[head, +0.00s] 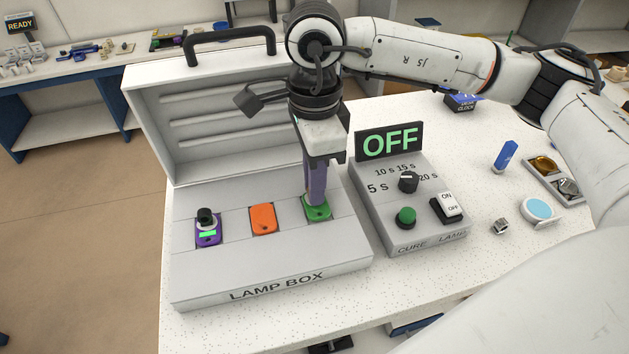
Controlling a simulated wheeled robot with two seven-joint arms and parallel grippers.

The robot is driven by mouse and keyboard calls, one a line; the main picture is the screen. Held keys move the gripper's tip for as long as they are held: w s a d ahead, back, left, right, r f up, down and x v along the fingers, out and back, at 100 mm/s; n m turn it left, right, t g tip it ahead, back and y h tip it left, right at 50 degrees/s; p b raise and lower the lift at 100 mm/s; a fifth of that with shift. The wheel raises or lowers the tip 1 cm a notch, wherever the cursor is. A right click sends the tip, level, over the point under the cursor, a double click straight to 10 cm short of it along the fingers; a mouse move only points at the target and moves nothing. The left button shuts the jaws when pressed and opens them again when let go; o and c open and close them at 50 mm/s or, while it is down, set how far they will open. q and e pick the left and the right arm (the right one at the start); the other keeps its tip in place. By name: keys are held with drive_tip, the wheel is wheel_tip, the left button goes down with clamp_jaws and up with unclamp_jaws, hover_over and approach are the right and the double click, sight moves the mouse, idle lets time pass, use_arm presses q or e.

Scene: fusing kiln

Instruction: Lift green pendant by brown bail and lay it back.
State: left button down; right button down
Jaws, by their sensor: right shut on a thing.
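The green pendant (320,211) is in the rightmost pocket of the lamp box, at its right side. My right gripper (316,202) points down over it, its fingers shut on the pendant's top. The brown bail is hidden behind the fingers. I cannot tell whether the pendant is clear of the pocket floor. My left gripper is not in view.
The lamp box (265,268) has its lid (148,115) open at the back. An orange pendant (263,219) and a purple pendant (208,233) lie in the other pockets. The timer box (408,235) stands close on the right; its sign (389,142) reads OFF.

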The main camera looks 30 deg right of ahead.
drive_tip(key=shift+r+p, duration=0.5)
drive_tip(key=shift+r, duration=0.55)
idle(0.4)
drive_tip(key=shift+f+b, duration=1.2)
drive_tip(key=shift+f, duration=0.1)
idle(1.7)
idle(0.4)
drive_tip(key=c, duration=1.7)
unclamp_jaws()
drive_tip(key=shift+o, duration=0.2)
drive_tip(key=shift+r, duration=0.1)
wheel_tip(320, 180, up, 10)
drive_tip(key=shift+b, duration=0.35)
